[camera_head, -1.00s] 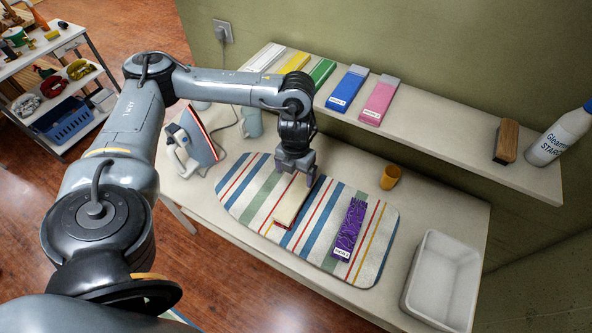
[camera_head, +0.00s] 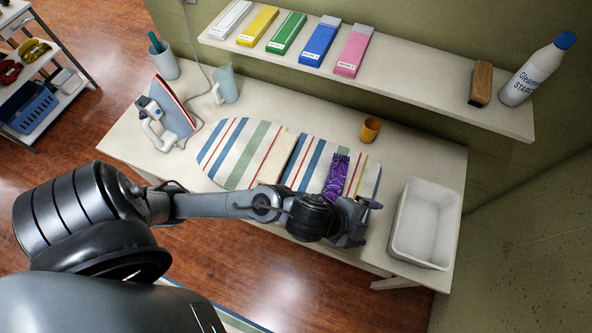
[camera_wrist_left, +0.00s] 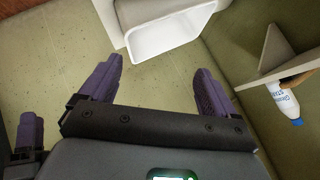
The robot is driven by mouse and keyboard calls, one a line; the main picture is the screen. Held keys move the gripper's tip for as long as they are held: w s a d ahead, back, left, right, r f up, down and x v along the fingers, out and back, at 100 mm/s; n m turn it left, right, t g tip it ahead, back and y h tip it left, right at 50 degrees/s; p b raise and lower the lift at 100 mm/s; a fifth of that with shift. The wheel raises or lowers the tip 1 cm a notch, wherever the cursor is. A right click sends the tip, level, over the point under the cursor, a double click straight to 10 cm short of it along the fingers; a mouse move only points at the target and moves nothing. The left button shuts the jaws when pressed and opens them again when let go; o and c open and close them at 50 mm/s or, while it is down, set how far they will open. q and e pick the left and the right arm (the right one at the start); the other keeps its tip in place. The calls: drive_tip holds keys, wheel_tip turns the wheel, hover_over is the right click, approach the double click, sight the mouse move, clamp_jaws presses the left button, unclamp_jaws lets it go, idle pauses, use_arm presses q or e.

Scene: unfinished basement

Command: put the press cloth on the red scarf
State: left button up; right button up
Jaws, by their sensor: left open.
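A pale strip on the striped ironing board (camera_head: 233,150), with a dark right edge, looks like the press cloth (camera_head: 282,160). Its near end is close to my arm, which hides part of the board. I cannot clearly tell the red scarf from the board's red stripes; any red under the pale strip is not distinct. A purple patterned scarf (camera_head: 336,178) lies further right on the board. My left gripper (camera_head: 362,222) is off the board's near right edge, open; its spread fingers show empty in the left wrist view (camera_wrist_left: 155,85). My right gripper is not in view.
A white bin (camera_head: 397,225) stands on the table right of my gripper. An iron (camera_head: 155,125), a mug (camera_head: 226,85) and an orange cup (camera_head: 370,130) stand around the board. The shelf (camera_head: 415,85) behind holds coloured boxes, a brush (camera_head: 481,84) and a starch bottle (camera_head: 538,70).

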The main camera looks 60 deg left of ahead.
use_arm(q)
drive_tip(key=s+a+f+n+g+y, duration=0.3)
drive_tip(key=s+a+f+n+g, duration=0.2)
drive_tip(key=s+a+n, duration=0.7)
wheel_tip(320, 180, down, 2)
drive_tip(key=shift+s+a+f+y, duration=0.1)
drive_tip(key=shift+s+a+y, duration=0.2)
drive_tip(key=shift+s, duration=0.15)
